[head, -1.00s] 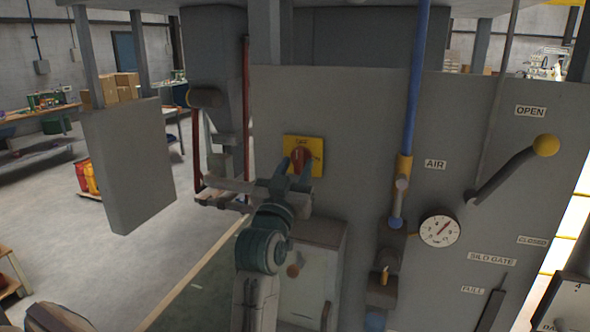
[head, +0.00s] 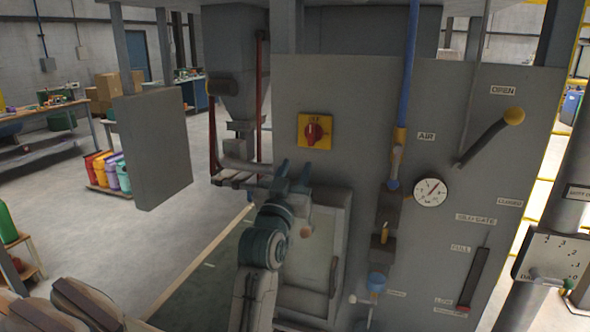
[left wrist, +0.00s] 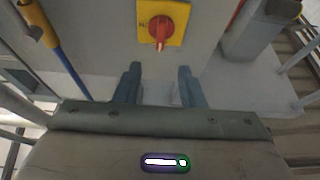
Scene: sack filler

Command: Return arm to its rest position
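My left gripper (head: 291,176) is in front of the grey machine panel, below the yellow plate with the red rotary switch (head: 314,131). In the left wrist view its two fingers (left wrist: 157,82) stand apart with nothing between them. The red switch (left wrist: 161,25) shows beyond the fingertips, clear of them. My left arm (head: 262,240) reaches up from the bottom of the head view. My right gripper is not in view.
A grey box (head: 150,150) stands out at left. Sacks (head: 80,305) lie at bottom left. Open floor (head: 150,240) is to the left.

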